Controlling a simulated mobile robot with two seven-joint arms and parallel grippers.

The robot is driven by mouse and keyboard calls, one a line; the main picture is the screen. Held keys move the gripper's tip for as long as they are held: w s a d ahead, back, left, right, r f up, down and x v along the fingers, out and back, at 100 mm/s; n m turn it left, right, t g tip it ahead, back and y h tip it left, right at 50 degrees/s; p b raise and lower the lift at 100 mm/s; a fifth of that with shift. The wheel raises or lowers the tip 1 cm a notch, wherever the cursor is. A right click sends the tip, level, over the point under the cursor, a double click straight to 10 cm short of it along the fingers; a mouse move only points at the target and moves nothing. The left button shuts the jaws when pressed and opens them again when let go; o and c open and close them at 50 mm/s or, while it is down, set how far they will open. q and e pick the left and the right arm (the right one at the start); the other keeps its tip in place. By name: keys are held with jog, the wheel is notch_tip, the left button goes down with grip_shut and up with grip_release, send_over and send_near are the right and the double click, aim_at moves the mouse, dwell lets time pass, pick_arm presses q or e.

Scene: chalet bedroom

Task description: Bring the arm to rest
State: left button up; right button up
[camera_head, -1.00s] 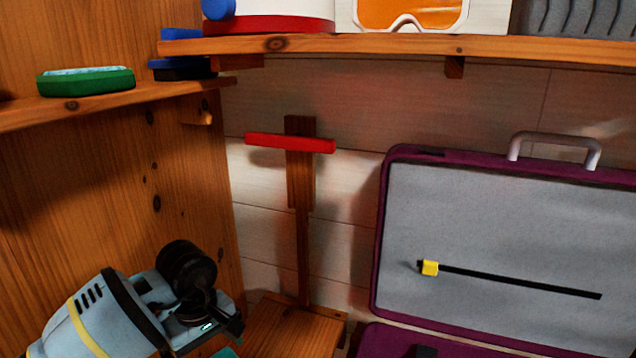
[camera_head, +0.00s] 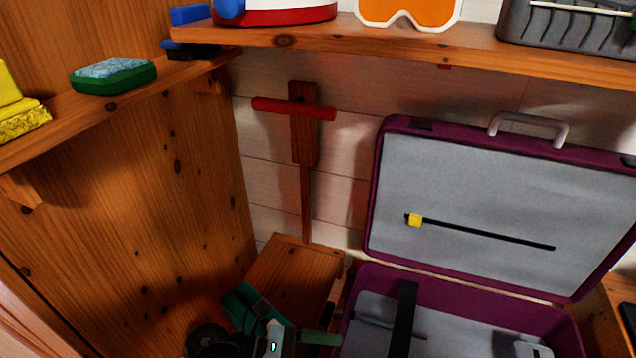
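My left arm shows only at the bottom edge, left of centre, as a dark round joint and a pale part with a small green light. My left gripper (camera_head: 274,340) is there, low in front of the wooden bench (camera_head: 300,259). Its fingers cannot be made out, so I cannot tell whether it is open or shut. Teal-green pieces (camera_head: 248,308) show right beside it; I cannot tell what they are. My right gripper is out of view.
An open purple suitcase (camera_head: 374,205) with grey lining stands right of the arm. A wooden shelf (camera_head: 400,42) runs above it. A left shelf (camera_head: 120,108) holds a green sponge (camera_head: 113,76) and a yellow one (camera_head: 20,105). A red crossbar (camera_head: 293,108) hangs on the wall.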

pick_arm(q)
jog(key=s+a+r+n+t+y+p, duration=0.25)
jog(key=a+n+t+p, duration=0.4)
jog(key=n, duration=0.85)
jog(key=s+a+r+n+t+y+p, duration=0.25)
jog(key=n+t, duration=0.65)
jog(key=n, duration=0.5)
jog(key=s+a+f+n+g+y+p, duration=0.2)
jog(key=s+a+n, duration=0.4)
jog(key=s+n, duration=0.3)
jog(key=s+a+f+n+g+y+p, duration=0.3)
jog(key=s+a+n+y+p, duration=0.3)
jog(key=s+n, duration=0.4)
jog(key=shift+s+a+f+g+y, duration=0.15)
jog(key=shift+a+f+g+y, duration=0.25)
jog(key=shift+y, duration=0.3)
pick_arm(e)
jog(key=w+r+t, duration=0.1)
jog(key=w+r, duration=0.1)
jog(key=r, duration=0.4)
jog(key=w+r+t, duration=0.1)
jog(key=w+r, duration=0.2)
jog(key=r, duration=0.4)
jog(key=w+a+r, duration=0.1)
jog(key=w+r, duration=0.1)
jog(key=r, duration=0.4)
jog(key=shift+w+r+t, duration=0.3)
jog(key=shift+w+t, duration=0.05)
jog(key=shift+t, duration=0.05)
